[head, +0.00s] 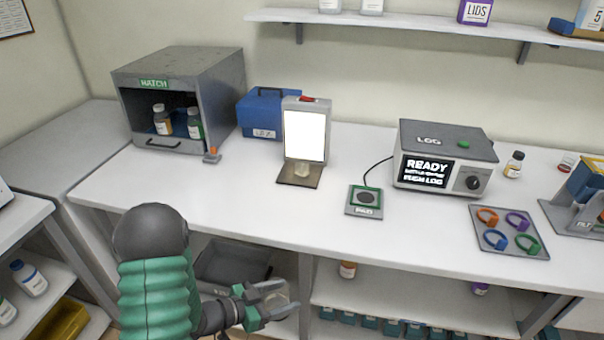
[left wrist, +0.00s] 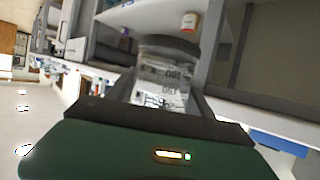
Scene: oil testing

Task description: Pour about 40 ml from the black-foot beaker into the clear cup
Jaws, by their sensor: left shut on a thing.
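My left gripper (head: 270,301) is low in front of the bench's front edge, below the bench top and well apart from the cup. It is shut on a clear beaker (head: 281,298). In the left wrist view the beaker (left wrist: 165,82) sits between the fingers, with dark graduation marks and a dark band at its end. I cannot tell its liquid level. My right gripper is not in view.
A grey hatch box (head: 180,66) with bottles stands at the back left. A logger (head: 445,160) reading READY and a green-edged pad (head: 365,201) stand right of the cup. A tray of coloured rings (head: 510,250) lies farther right. The front middle bench top is clear.

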